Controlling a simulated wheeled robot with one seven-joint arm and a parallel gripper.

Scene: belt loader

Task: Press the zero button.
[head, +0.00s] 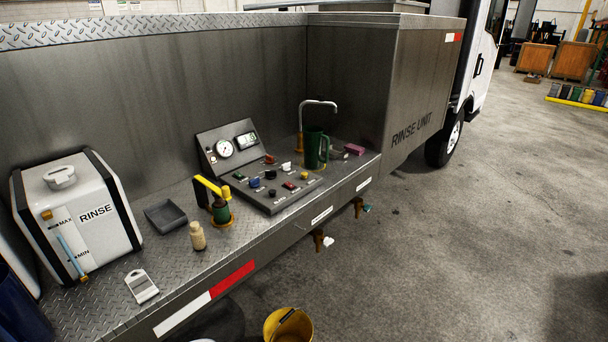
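The labels are too small to read, so I cannot tell which button is the zero button. My gripper is not in view.
A white rinse tank (78,215) is at left. A yellow bucket (271,325) is below the deck. Open floor lies right.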

